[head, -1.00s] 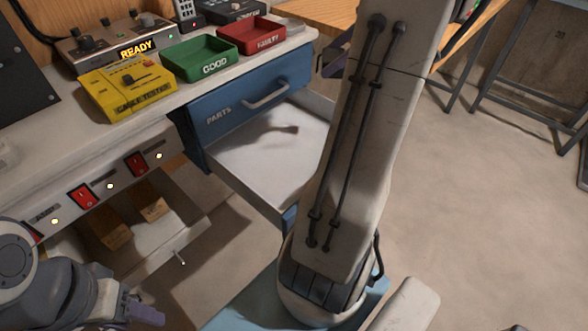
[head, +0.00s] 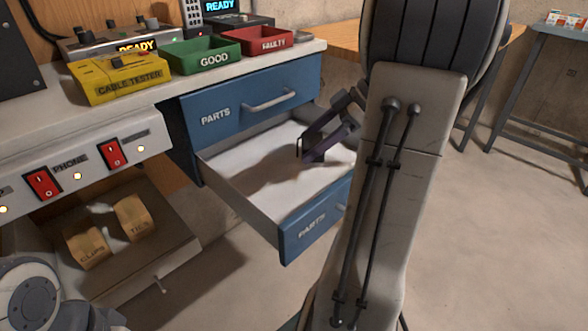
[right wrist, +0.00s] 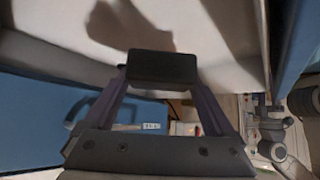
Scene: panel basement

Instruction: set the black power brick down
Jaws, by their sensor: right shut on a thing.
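The black power brick (right wrist: 162,67) is held between the purple fingers of my right gripper (right wrist: 163,85) in the right wrist view. In the head view my right gripper (head: 306,149) is over the open lower drawer (head: 238,187), with the brick hard to make out at its fingertips. The drawer has a blue front and a white inside. A shadow lies on the drawer floor, and I cannot tell the exact height of the brick above it. Of my left arm only grey links show at the lower left; its gripper is out of view.
A closed blue PARTS drawer (head: 250,103) sits just above the open one. On the bench are the yellow cable tester (head: 118,80), the green GOOD tray (head: 203,57) and the red FAULTY tray (head: 262,41). A shelf with tan boxes (head: 131,217) is below left.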

